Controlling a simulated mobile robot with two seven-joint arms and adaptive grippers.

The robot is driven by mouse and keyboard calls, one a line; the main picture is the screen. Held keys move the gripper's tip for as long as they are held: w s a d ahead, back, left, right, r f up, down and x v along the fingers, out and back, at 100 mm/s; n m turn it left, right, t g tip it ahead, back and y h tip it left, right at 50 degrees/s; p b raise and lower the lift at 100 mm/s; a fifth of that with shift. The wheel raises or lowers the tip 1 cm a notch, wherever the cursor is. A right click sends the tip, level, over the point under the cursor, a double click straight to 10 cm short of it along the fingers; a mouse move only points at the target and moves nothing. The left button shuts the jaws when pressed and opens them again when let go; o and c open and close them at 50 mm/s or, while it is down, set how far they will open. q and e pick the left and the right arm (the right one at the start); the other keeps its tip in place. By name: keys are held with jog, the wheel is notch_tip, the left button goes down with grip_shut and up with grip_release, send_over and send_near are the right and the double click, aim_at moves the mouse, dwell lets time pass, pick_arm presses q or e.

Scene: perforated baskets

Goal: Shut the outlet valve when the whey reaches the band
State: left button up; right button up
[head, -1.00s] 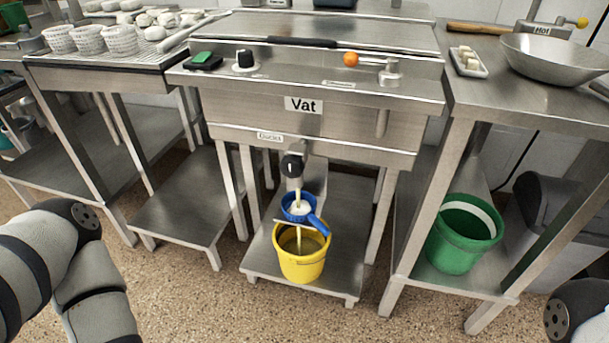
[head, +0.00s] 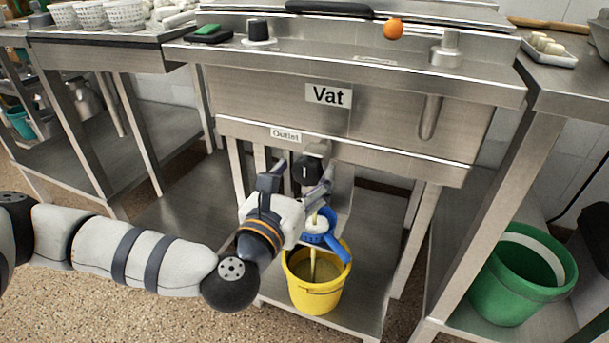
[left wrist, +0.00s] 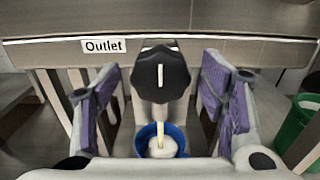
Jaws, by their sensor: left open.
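The outlet valve's black knob (head: 306,173) sits under the "Outlet" label on the vat (head: 390,110); in the left wrist view the knob (left wrist: 173,75) has its white mark upright. My left gripper (head: 297,184) is open, its purple-padded fingers on either side of the knob with a gap at each side. A pale stream (head: 313,262) runs through the blue strainer (head: 338,246) into the yellow bucket (head: 318,298). Pale yellow whey (head: 316,273) shows inside the bucket; I cannot make out a band there. My right gripper is out of view.
A green bucket (head: 506,295) with a pale band inside stands on the right-hand lower shelf. Steel legs of the vat stand flank the yellow bucket. An orange ball-ended lever (head: 393,29) and another black knob (head: 258,30) are on the vat's top.

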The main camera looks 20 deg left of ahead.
pick_arm(q)
jog(key=shift+w, duration=0.4)
jog(key=shift+c, duration=0.2)
jog(key=c, duration=1.1)
